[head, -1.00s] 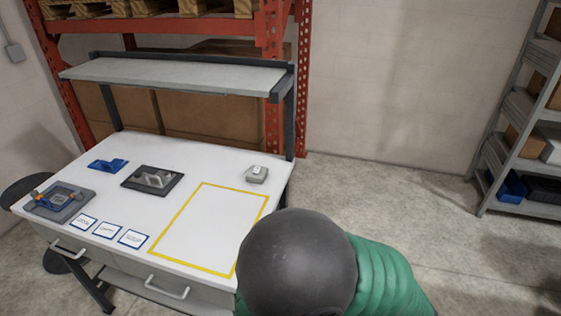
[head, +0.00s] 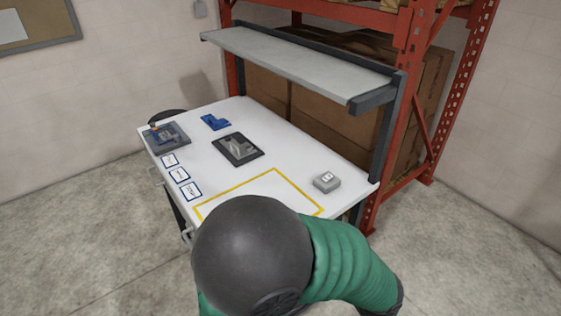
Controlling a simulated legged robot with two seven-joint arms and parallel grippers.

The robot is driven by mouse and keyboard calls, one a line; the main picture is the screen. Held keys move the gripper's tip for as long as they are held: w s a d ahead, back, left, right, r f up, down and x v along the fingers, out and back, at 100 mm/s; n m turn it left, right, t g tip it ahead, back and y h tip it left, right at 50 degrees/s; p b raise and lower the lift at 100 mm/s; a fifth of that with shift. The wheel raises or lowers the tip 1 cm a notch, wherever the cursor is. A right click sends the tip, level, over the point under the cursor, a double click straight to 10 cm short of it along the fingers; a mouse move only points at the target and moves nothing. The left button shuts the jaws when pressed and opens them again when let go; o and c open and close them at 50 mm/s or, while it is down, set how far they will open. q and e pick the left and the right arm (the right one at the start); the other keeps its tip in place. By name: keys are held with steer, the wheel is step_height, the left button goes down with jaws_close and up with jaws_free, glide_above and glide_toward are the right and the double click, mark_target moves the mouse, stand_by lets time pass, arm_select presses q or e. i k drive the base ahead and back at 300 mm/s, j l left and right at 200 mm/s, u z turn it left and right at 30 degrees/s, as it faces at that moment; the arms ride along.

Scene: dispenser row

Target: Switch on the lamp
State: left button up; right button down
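No lamp that I can make out is in view. A small grey box with a white switch-like top (head: 327,181) sits on the white table (head: 290,148), near its right corner. It looks like a switch, but I cannot tell whether it is on or off. Neither gripper is in view.
A blue holder (head: 215,121), a black-based fixture (head: 238,149) and a grey fixture (head: 167,136) stand on the table. Several labels and a yellow outline (head: 240,186) mark its top. A grey shelf (head: 295,62) overhangs the back. A red rack (head: 405,120) stands behind.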

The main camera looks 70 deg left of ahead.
mark_target(328, 177)
steer(key=i+j+u, duration=0.1)
steer(key=u, duration=0.35)
steer(key=i+u, duration=0.3)
steer(key=u, duration=0.15)
steer(key=i+u, duration=0.15)
steer(key=u, duration=0.35)
steer(key=i+l+u, duration=0.15)
steer(key=u, duration=0.3)
steer(key=i+l+u, duration=0.2)
steer(key=u, duration=0.25)
steer(key=i+l+u, duration=0.15)
steer(key=u, duration=0.3)
